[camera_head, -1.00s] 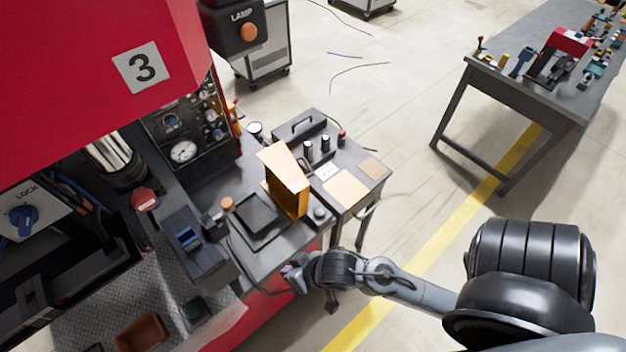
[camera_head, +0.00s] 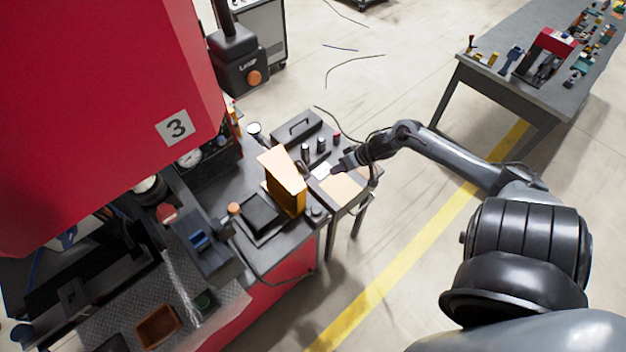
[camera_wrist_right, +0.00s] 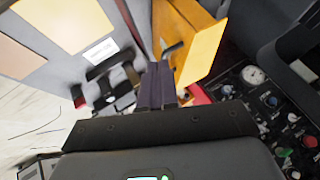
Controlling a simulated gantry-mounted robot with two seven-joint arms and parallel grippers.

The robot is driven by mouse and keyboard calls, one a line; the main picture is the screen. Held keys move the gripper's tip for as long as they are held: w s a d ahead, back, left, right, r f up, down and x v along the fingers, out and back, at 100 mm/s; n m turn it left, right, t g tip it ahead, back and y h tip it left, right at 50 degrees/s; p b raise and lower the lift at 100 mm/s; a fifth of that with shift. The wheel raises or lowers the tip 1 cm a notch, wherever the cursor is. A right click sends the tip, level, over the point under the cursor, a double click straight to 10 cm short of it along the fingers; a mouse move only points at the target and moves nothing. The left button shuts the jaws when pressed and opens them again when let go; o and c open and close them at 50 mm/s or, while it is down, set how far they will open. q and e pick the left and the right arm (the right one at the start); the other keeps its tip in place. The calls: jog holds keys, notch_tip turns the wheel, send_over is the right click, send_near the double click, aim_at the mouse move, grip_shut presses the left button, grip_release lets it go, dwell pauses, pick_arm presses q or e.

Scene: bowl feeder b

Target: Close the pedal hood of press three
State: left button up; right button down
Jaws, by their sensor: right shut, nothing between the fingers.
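Press three is the red machine (camera_head: 105,85) with a "3" plate, at the left of the head view. The yellow hood (camera_head: 285,182) stands raised on edge on the press's dark bench, beside the black pedal pad (camera_head: 262,212), which lies uncovered. My right gripper (camera_head: 333,168) is just right of the hood, over the side table, pointing left at the hood's outer face. In the right wrist view its fingers (camera_wrist_right: 157,85) are shut and empty, close beside the yellow hood (camera_wrist_right: 195,45). Whether they touch it I cannot tell. My left gripper is not in view.
The side table (camera_head: 352,205) carries a black handle, small dark cylinders and flat pads close to my right gripper. An orange knob (camera_head: 234,209) and a dark box (camera_head: 205,245) stand left of the pedal pad.

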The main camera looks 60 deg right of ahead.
jog(key=w+a+f, duration=0.5)
jog(key=w, duration=0.1)
jog(key=shift+w+f, duration=0.35)
jog(key=shift+w, duration=0.05)
dwell(0.3)
